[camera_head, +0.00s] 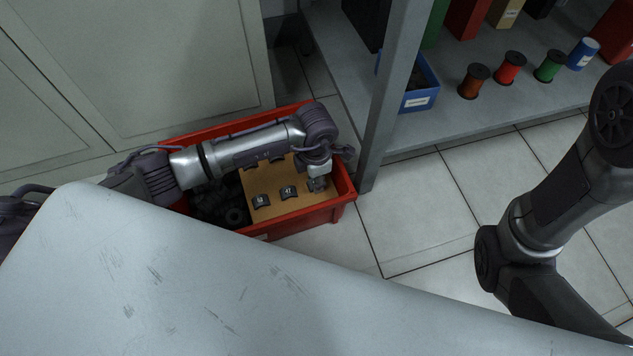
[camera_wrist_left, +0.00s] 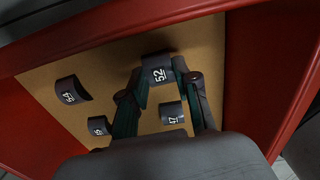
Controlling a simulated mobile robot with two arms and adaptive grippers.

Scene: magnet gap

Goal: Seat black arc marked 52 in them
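The black arc marked 52 (camera_wrist_left: 158,72) shows in the left wrist view over a tan board, between the two fingertips of my left gripper (camera_wrist_left: 161,75). The fingertips are at or very near its two sides; I cannot tell whether they press on it. In the head view my left gripper (camera_head: 318,184) is low over the right end of the tan board (camera_head: 262,181), and I cannot make out arc 52 there. Arcs 47 (camera_wrist_left: 172,113) and 54 (camera_wrist_left: 71,89), and one with an unclear number (camera_wrist_left: 99,126), lie on the board. My right gripper is out of view.
The board is in a red crate (camera_head: 296,219) on the floor, with dark parts (camera_head: 217,204) beside it. A grey table (camera_head: 200,290) fills the front. A shelf post (camera_head: 391,95) stands just right of the crate. Spools (camera_head: 509,68) and a blue bin (camera_head: 420,85) sit on the shelf.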

